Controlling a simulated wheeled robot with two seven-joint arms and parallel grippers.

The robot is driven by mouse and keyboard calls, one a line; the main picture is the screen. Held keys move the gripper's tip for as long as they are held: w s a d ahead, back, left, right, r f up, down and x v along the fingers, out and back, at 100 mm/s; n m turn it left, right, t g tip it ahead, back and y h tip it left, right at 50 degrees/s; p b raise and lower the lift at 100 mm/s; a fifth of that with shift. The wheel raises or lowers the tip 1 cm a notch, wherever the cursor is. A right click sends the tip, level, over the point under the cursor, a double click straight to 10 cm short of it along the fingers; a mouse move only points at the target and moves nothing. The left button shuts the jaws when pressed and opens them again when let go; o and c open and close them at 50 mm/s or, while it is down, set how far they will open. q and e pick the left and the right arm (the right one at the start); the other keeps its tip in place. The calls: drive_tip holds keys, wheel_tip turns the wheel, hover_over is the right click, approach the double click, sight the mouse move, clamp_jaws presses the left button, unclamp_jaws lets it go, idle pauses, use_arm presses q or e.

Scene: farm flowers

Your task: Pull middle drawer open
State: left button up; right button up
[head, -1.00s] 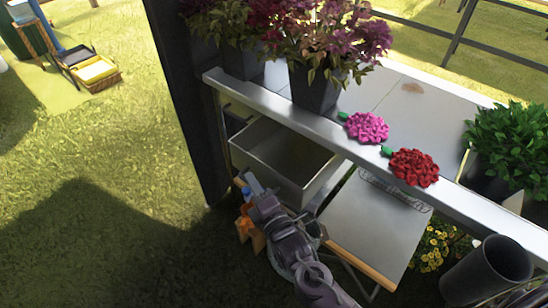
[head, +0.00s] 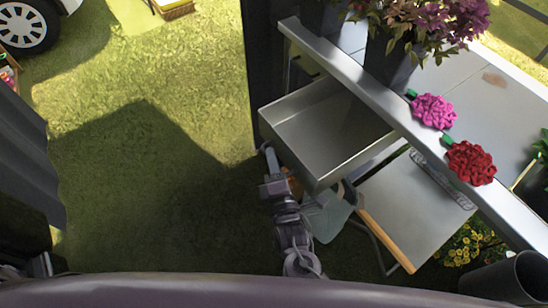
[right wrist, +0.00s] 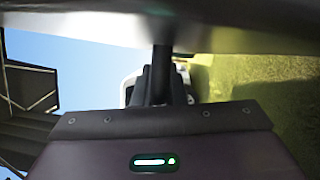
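A grey metal drawer (head: 315,135) under the counter stands pulled out in the head view and looks empty inside. Whether it is the middle one of the drawers is hard to tell. My right gripper (head: 270,157) is at the outer face of its front, near the left end, below the rim. In the right wrist view, a dark finger (right wrist: 161,75) reaches up to a grey panel that crosses the top. The handle is hidden, and the gap between the fingers does not show. My left gripper is out of view.
The metal counter (head: 390,95) carries potted purple flowers (head: 435,35), a pink flower (head: 434,111) and a red flower (head: 470,163). Grass to the left is open.

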drive_tip(key=o, duration=0.4)
drive_tip(key=shift+o, duration=0.2)
drive_tip(key=v, duration=0.7)
drive_tip(key=shift+s, duration=0.4)
drive_tip(key=shift+d+f, duration=0.1)
drive_tip(key=shift+d, duration=0.05)
